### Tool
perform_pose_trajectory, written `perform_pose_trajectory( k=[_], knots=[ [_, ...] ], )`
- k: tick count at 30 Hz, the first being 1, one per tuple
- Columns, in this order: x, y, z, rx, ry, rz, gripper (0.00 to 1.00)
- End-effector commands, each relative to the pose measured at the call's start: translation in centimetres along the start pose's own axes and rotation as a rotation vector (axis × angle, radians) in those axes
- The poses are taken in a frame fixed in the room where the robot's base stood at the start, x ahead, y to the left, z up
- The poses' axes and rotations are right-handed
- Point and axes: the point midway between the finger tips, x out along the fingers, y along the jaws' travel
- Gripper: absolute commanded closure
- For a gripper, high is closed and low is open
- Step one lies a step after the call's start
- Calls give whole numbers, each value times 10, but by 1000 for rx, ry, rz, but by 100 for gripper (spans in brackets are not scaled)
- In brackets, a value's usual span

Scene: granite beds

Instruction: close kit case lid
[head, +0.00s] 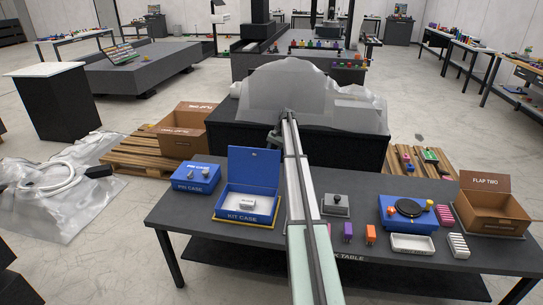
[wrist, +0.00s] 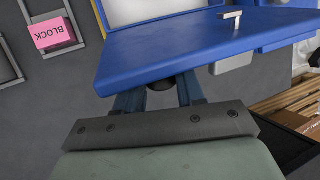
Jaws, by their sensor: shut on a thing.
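The kit case (head: 247,205) is a blue box on a yellow base on the dark table. Its blue lid (head: 254,168) stands open and roughly upright at the back. A small white labelled piece (head: 247,203) lies inside on a pale floor. My gripper (head: 274,138) is at the lid's upper right corner in the head view. In the wrist view the lid (wrist: 190,50) fills the upper middle, and my gripper's fingers (wrist: 160,88) meet its near edge, shut on it. The fingertips are hidden behind the lid.
The blue pin case (head: 197,177) stands left of the kit case. A grey block with a knob (head: 336,204), a blue fixture (head: 407,213), a white tray (head: 412,245) and an open cardboard box (head: 493,208) are to the right. My arm crosses the table beside the kit case.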

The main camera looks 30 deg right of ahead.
Motion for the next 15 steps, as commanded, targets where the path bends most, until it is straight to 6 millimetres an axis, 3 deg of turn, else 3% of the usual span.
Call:
perform_pose_trajectory(
  k=[8, 15],
  knots=[
    [0, 0, 5, -5, 18, 1, 100],
    [-1, 1, 27, -39, 121, 3, 100]
  ],
)
